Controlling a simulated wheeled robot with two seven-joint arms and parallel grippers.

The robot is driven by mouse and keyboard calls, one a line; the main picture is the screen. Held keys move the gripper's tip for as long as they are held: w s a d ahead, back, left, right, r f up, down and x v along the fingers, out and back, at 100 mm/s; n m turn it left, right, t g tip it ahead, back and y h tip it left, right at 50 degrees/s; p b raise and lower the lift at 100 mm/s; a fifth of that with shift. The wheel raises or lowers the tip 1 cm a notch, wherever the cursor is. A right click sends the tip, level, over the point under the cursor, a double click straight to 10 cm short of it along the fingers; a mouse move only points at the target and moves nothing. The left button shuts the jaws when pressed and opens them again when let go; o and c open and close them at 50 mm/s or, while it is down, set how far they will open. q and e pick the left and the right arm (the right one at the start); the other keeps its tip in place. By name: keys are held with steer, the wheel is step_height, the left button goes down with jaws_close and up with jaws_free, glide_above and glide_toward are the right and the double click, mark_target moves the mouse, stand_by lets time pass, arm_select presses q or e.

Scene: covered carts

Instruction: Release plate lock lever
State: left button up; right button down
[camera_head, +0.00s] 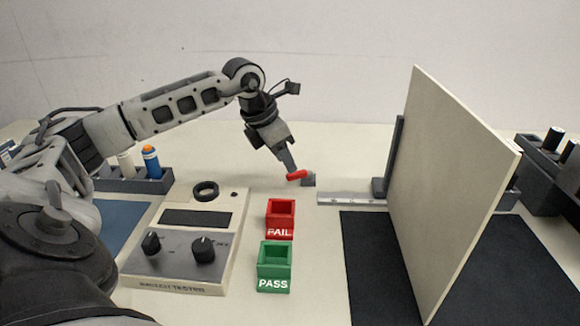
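The plate (450,190) is a large beige panel standing upright at right, on a grey rail (345,198) with a dark upright bracket behind it. The lock lever (297,175) has a red handle and sits by a small grey block near the rail's left end. My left gripper (290,166) reaches down from above, with its fingertips at the red handle. They look to be touching it or very close. The fingers overlap from this side, so their gap is hidden. My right gripper is not in view.
A red FAIL bin (280,219) and a green PASS bin (274,267) stand in front of the lever. A tester box (185,245) with knobs is left of them. A dark mat (375,270) lies beneath the plate. Dark holders stand at far left and far right.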

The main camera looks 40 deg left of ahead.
mark_target(300, 175)
arm_select(q)
steer(key=shift+x, duration=2.1)
steer(key=shift+r, duration=0.1)
jaws_close()
steer(key=shift+w+a+m+h, duration=0.3)
steer(key=shift+a+m, duration=0.2)
steer(key=shift+m, duration=0.6)
jaws_free()
steer(key=shift+r, duration=0.15)
